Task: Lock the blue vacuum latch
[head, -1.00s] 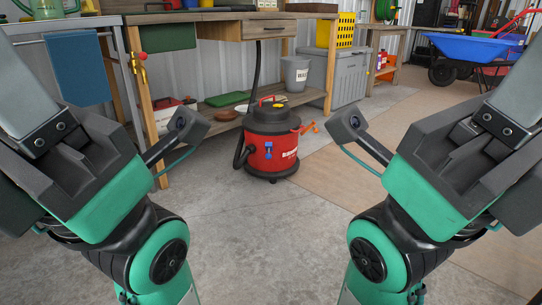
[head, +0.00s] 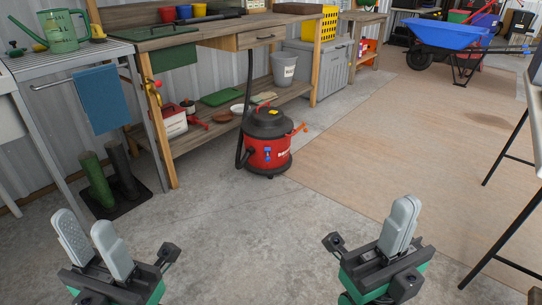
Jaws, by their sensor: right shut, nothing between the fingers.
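The red and black shop vacuum (head: 268,150) stands upright on the floor near the middle of the head view, in front of the workbench. A small blue latch (head: 267,155) shows on its front side; whether it is locked is too small to tell. An orange part sticks out at its right. My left gripper (head: 93,245) is at the lower left, with its two grey fingers apart and nothing between them. My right gripper (head: 402,220) is at the lower right, with its fingers together and empty. Both grippers are well apart from the vacuum.
A wooden workbench (head: 190,37) with a lower shelf runs behind the vacuum. A metal table (head: 70,58) with a watering can (head: 62,32) stands left. A blue wheelbarrow (head: 440,36) is at the back right. Table legs (head: 505,150) stand at right. The floor before the vacuum is clear.

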